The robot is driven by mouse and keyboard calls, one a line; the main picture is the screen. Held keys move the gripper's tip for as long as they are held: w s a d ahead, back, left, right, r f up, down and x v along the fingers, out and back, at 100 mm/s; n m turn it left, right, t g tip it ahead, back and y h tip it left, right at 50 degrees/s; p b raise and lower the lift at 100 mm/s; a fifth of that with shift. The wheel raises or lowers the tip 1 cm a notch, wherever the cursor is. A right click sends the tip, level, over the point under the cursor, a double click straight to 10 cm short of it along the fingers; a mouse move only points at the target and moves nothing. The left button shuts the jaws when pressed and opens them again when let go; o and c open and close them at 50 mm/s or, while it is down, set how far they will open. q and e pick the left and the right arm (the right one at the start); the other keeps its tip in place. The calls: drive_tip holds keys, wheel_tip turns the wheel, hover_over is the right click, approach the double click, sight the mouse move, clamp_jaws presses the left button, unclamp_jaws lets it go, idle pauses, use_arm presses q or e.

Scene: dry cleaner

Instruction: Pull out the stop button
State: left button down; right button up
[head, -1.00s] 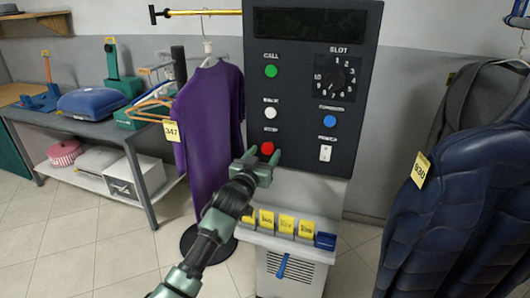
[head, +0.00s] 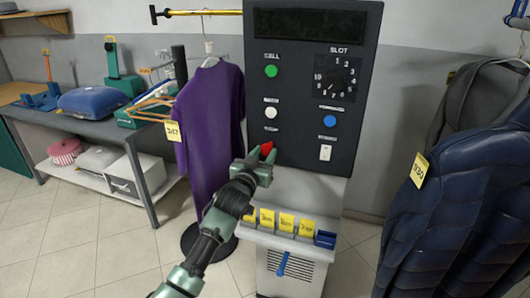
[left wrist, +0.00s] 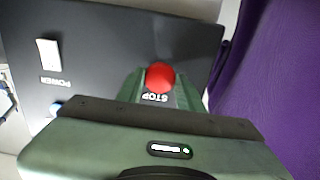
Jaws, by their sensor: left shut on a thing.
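The red stop button (head: 267,147) sits at the lower left of the dark control panel (head: 300,150). My left gripper (head: 262,161) is at the button and shut on it. In the left wrist view the red button (left wrist: 159,75) lies between the green fingers (left wrist: 158,90), with the word STOP beside it. The button's base and the exact finger contact are partly hidden. My right gripper is not in view.
The panel also has a green button (head: 271,71), a white button (head: 270,113), a blue button (head: 329,121), a slot dial (head: 337,83) and a white power switch (head: 325,152). A purple shirt (head: 210,130) hangs close on the left. Yellow tags (head: 286,222) stand below.

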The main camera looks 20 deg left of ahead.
use_arm(q)
drive_tip(key=shift+s, duration=0.5)
drive_tip(key=c, duration=0.9)
unclamp_jaws()
drive_tip(key=shift+w+f, duration=0.1)
drive_tip(key=shift+w, duration=0.05)
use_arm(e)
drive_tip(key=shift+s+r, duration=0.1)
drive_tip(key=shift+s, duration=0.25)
use_arm(q)
drive_tip(key=shift+s+a+b, duration=0.15)
drive_tip(key=shift+s+b, duration=0.45)
drive_tip(key=shift+s, duration=3.35)
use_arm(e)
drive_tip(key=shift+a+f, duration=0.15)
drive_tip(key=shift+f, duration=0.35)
